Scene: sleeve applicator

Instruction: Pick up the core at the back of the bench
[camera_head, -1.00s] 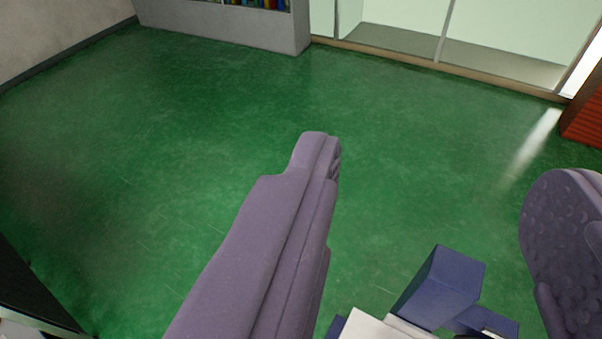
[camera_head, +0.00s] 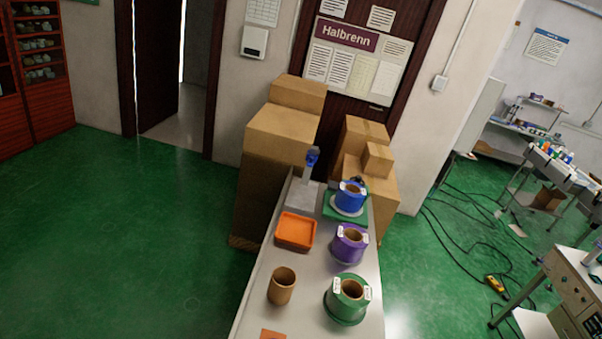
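A grey-white bench (camera_head: 262,322) runs away from me in the lower middle of the view. A plain brown cardboard core (camera_head: 282,291) stands upright on its near left part. Three coloured pieces, each with a brown core opening in its middle, stand in a row along the right side. The blue one (camera_head: 344,201) is farthest, on a green base. The purple one (camera_head: 345,247) is in the middle. The green one (camera_head: 338,310) is nearest. I cannot tell how the cores sit inside them. My gripper is not in view.
An orange tray (camera_head: 296,230) lies left of the purple piece. A small blue-topped device (camera_head: 312,158) stands at the bench's far end. Cardboard boxes (camera_head: 280,150) are stacked beyond it. Green floor (camera_head: 130,230) is open at left; cables (camera_head: 470,235) lie on the floor at right.

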